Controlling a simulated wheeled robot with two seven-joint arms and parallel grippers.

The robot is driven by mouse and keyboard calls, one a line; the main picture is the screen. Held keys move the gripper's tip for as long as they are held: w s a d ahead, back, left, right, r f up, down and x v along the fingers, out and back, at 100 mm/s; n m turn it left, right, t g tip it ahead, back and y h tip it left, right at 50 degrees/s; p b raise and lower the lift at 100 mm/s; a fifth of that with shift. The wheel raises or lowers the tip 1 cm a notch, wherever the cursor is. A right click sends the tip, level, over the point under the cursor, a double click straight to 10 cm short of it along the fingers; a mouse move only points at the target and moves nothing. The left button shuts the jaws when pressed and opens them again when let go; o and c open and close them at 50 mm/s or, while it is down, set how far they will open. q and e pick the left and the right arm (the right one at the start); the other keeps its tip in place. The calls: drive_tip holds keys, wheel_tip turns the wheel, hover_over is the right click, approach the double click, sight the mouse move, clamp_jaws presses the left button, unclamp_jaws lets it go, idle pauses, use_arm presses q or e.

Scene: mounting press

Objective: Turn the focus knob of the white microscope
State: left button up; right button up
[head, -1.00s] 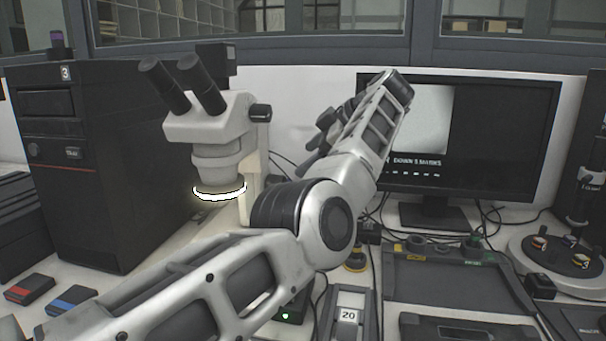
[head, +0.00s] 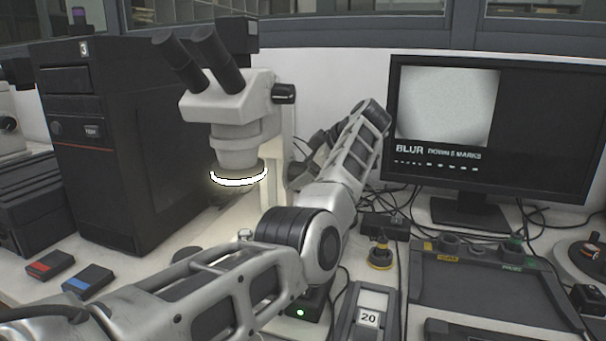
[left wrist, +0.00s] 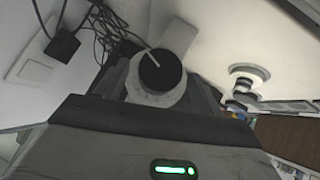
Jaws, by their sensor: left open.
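The white microscope (head: 232,105) stands left of centre in the head view, with black eyepieces and a lit ring. A black knob (head: 284,93) sticks out from the right of its head. In the left wrist view a round black knob with a pale pointer line (left wrist: 160,72) sits on a white marked dial (left wrist: 150,97). My left gripper (head: 308,160) is beside the microscope's column, partly hidden by my forearm. It is open, its dark fingers on either side of the wrist-view knob (left wrist: 160,84). Whether they touch it I cannot tell. My right gripper is out of view.
A black computer tower (head: 125,150) stands left of the microscope. Cables lie behind.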

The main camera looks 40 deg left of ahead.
use_arm(q)
drive_tip(key=shift+x, duration=0.8)
drive_tip(key=c, duration=1)
drive_tip(key=shift+f, duration=0.1)
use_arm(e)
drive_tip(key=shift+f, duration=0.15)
